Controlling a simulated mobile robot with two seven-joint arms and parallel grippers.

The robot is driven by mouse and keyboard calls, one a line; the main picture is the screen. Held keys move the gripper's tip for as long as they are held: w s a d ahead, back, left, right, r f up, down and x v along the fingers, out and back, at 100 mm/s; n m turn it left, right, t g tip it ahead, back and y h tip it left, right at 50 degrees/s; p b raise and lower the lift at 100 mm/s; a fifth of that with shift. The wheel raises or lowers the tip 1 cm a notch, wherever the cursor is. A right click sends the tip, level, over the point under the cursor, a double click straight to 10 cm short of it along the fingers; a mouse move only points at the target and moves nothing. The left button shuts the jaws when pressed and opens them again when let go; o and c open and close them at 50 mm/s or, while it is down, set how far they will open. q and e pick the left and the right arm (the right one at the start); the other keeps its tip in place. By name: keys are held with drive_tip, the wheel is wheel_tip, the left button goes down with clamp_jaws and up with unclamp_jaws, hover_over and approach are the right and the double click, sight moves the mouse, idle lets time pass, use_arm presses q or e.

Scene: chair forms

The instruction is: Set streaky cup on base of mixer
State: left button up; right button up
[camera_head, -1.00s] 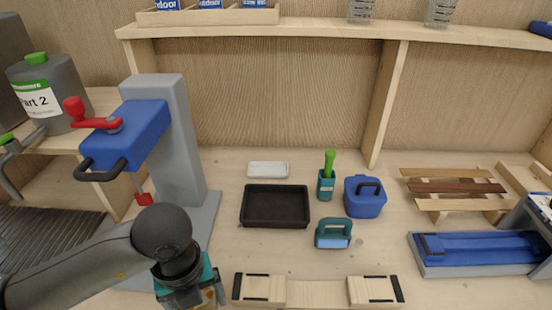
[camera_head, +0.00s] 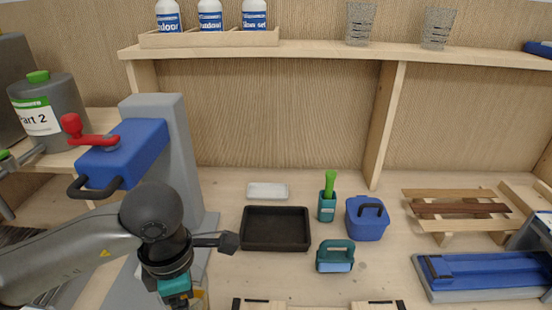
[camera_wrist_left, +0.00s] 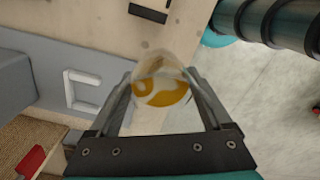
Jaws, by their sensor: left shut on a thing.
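My left gripper (camera_wrist_left: 164,95) is shut on a clear cup (camera_wrist_left: 160,72) with orange-yellow streaks, in the left wrist view. In the head view my left wrist is at the bottom left, in front of the mixer, and the gripper is largely cut off by the frame's lower edge. The mixer has a grey column (camera_head: 172,150), a blue head (camera_head: 125,155) and a red lever (camera_head: 85,135). Its grey base (camera_head: 122,285) is partly hidden by my arm. In the wrist view, the base (camera_wrist_left: 62,62) with a pale C-shaped bracket (camera_wrist_left: 85,92) lies left of the cup, apart from it.
A black tray (camera_head: 275,230), a teal brush holder (camera_head: 327,205), a blue lidded box (camera_head: 367,218) and a teal handled block (camera_head: 335,257) stand right of the mixer. Two patterned clear glasses (camera_head: 360,24) (camera_head: 437,28) stand on the shelf.

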use_arm(q)
drive_tip(key=m, duration=0.3)
drive_tip(key=r+m, duration=0.1)
drive_tip(key=shift+w+a+m, duration=0.15)
drive_tip(key=shift+w+m, duration=0.15)
drive_tip(key=shift+m, duration=0.1)
drive_tip(key=m, duration=0.2)
drive_tip(key=r+m, duration=0.1)
drive_tip(key=m, duration=0.1)
drive_tip(key=m+b, duration=0.1)
drive_tip(key=m, duration=0.1)
drive_tip(key=shift+w+a+r, duration=0.15)
drive_tip(key=shift+w, duration=0.2)
drive_tip(key=m, duration=0.3)
drive_tip(key=r+m, duration=0.1)
drive_tip(key=m, duration=0.2)
drive_tip(key=shift+w+a+r+b, duration=0.15)
drive_tip(key=shift+w+r+b, duration=0.05)
drive_tip(key=shift+b, duration=0.2)
drive_tip(key=m, duration=0.2)
drive_tip(key=r+m, duration=0.1)
drive_tip(key=m, duration=0.2)
drive_tip(key=shift+w+a+r, duration=0.1)
drive_tip(key=shift+w, duration=0.05)
